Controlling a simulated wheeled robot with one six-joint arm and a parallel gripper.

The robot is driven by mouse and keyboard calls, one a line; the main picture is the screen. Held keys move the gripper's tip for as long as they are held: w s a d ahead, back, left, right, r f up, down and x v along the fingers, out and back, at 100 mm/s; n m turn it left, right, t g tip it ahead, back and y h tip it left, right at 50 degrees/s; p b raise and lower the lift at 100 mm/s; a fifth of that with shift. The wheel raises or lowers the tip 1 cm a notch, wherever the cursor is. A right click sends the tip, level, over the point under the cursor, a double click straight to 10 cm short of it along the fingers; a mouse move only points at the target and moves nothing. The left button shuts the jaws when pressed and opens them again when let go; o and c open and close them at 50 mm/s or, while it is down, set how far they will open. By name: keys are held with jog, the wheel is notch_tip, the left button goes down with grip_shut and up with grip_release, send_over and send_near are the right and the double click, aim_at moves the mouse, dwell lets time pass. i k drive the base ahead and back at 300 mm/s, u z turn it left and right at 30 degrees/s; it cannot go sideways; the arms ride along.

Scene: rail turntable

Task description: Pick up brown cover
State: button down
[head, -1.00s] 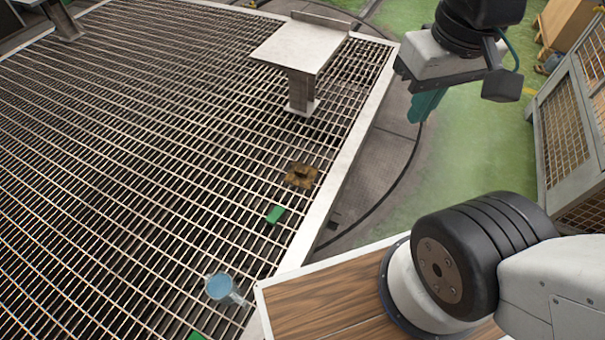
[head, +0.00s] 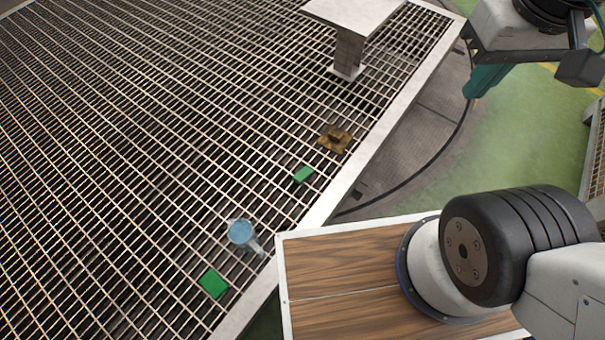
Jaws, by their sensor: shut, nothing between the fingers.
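The brown cover (head: 334,139) lies on the metal grating (head: 130,130), near its right edge. It is small and flat, with a raised part in the middle. My gripper (head: 482,82), with teal fingers, is at the upper right of the head view. It is shut and empty, raised beyond the grating's edge and well apart from the cover. Part of the arm is cut off by the frame.
A green block (head: 303,174) lies just below-left of the cover. A blue cup-like object (head: 240,233) and another green block (head: 213,284) lie closer. A grey pedestal table (head: 352,15) stands behind the cover. A pale rim (head: 390,120) borders the grating.

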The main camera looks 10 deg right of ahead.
aim_at(335, 139)
jog(key=z, duration=1.55)
jog(key=i, duration=1.2)
jog(key=u, duration=2.7)
